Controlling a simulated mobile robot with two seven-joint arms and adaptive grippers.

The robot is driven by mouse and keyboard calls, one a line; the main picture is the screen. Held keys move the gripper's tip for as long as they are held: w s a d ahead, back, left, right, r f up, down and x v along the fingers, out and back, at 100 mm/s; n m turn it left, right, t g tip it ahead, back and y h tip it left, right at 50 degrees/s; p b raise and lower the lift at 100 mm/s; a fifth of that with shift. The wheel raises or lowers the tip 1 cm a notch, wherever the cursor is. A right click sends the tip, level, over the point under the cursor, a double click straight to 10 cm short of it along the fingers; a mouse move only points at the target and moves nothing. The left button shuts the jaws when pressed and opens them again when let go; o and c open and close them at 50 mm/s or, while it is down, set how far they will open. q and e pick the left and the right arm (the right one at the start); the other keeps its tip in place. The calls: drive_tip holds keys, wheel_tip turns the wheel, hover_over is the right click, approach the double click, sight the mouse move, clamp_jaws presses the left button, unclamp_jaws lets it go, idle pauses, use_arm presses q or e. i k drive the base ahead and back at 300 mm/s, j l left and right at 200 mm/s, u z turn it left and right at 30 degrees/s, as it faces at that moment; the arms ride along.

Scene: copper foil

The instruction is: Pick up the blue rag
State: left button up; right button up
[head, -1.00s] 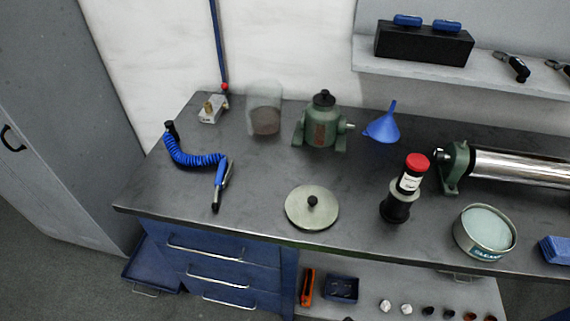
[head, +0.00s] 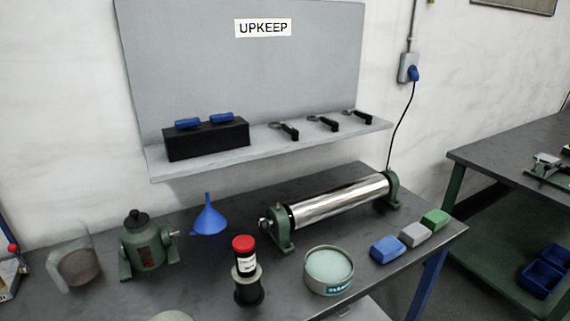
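A blue block-shaped item (head: 387,249), which may be the blue rag, lies on the dark workbench (head: 200,268) near its right front corner. It is the left one of a short row, beside a grey one (head: 414,234) and a green one (head: 435,219). Neither of my grippers shows in the head view.
A round tin (head: 328,270) stands left of the blue item. A chrome roller (head: 340,200) on green stands lies behind it. A red-capped bottle (head: 244,258), a blue funnel (head: 209,217) and a green pot (head: 147,247) stand further left. A second table (head: 500,165) is at right.

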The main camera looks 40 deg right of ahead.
sight(387, 248)
drive_tip(key=k+z, duration=0.15)
drive_tip(key=z, duration=1.9)
